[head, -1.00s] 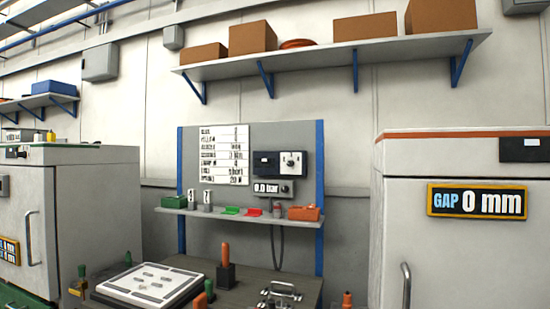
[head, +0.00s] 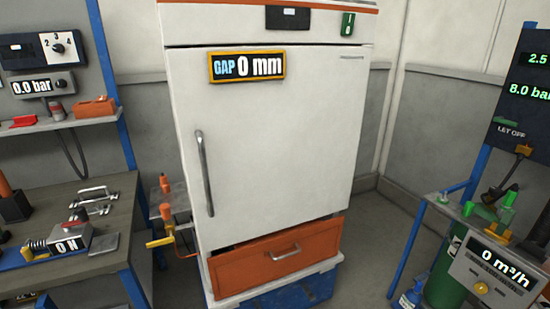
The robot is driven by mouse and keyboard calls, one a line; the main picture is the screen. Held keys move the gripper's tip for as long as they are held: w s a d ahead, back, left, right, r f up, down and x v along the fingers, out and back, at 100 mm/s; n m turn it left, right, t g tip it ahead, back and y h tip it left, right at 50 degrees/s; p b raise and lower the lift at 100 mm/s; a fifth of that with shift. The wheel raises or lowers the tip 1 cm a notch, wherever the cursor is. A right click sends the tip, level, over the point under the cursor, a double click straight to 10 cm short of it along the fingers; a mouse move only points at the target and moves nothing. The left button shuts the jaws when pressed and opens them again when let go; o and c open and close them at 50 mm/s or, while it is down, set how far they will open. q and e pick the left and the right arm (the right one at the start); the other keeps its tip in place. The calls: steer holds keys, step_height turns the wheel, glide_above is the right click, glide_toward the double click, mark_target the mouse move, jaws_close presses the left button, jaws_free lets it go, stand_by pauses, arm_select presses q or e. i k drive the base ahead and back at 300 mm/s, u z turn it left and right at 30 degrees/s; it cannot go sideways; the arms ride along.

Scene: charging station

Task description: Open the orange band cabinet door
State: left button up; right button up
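The orange band cabinet (head: 345,205) stands in the middle of the head view, with an orange strip along its top edge. Its white door (head: 275,150) looks closed, and the display (head: 247,66) on it reads "GAP 0 mm". A vertical metal handle (head: 204,172) is on the door's left side. Below the door is an orange drawer (head: 276,256) with a small metal handle (head: 283,252), and it looks slightly tilted or ajar; I cannot tell which. Neither of my grippers shows in the view.
A small side stand (head: 170,198) with orange-handled tools is close to the cabinet's left side. At the right are a green cylinder (head: 446,270) and a gauge panel (head: 525,90). Floor shows between cabinet and right-hand stand.

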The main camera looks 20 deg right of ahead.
mark_target(264, 157)
steer(key=k, duration=1.15)
steer(key=z, duration=0.75)
steer(key=i, duration=0.85)
steer(key=z, duration=0.5)
